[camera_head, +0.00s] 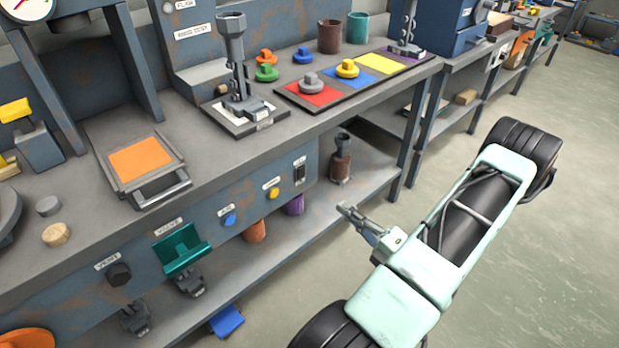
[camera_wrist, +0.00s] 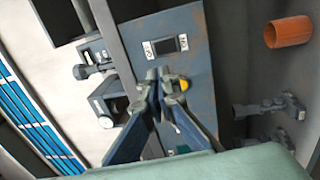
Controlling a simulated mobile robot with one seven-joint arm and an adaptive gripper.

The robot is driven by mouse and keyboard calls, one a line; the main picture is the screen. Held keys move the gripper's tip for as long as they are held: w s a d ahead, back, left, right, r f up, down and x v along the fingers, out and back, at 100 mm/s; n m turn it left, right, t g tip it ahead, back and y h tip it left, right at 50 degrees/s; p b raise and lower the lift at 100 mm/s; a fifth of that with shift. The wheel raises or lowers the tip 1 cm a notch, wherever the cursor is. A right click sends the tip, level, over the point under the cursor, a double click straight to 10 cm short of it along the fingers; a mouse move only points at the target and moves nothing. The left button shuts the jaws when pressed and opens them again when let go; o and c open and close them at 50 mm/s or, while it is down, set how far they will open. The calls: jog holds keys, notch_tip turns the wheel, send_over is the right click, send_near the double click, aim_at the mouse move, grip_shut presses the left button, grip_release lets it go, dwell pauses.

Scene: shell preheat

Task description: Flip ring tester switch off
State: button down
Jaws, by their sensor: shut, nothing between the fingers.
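The tester switch is a small black rocker (camera_head: 299,175) at the right end of the bench's front panel, with a white label at each end. In the wrist view the switch (camera_wrist: 166,45) lies just beyond my fingertips, and its label text is too small to read surely. My gripper (camera_head: 343,209) is shut and empty, to the right of and below the switch in the head view, apart from the panel. In the wrist view my gripper (camera_wrist: 158,74) points at the panel between the switch and a yellow button (camera_wrist: 184,85). Which way the rocker is tipped cannot be told.
A yellow button (camera_head: 273,193), a blue button (camera_head: 230,220), a teal holder (camera_head: 182,250) and a black knob (camera_head: 119,274) line the panel leftward. The floor (camera_head: 500,240) at right is clear.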

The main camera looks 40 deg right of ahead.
jog(key=w+b, duration=0.1)
jog(key=w, duration=0.3)
jog(key=w+r+b, duration=0.1)
jog(key=w, duration=0.4)
jog(key=w+a+b, duration=0.1)
jog(key=w, duration=0.3)
jog(key=shift+w+a+r, duration=0.1)
jog(key=shift+w+r, duration=0.2)
jog(key=shift+w+r, duration=0.1)
jog(key=shift+r, duration=0.05)
jog(key=p, duration=0.3)
jog(key=shift+w+r+g+p, duration=0.3)
jog(key=shift+r+g+p, duration=0.05)
jog(key=shift+r+g, duration=0.05)
jog(key=shift+f+b, duration=0.35)
jog(key=shift+b, duration=0.05)
jog(key=shift+s+r+p, duration=0.15)
jog(key=shift+s+p, duration=0.15)
jog(key=shift+s, duration=0.2)
jog(key=p, duration=0.3)
send_near(302, 170)
jog(key=s+r, duration=0.2)
jog(key=s, duration=0.4)
jog(key=shift+s+d, duration=0.15)
jog(key=shift+d, duration=0.1)
jog(key=shift+r, duration=0.1)
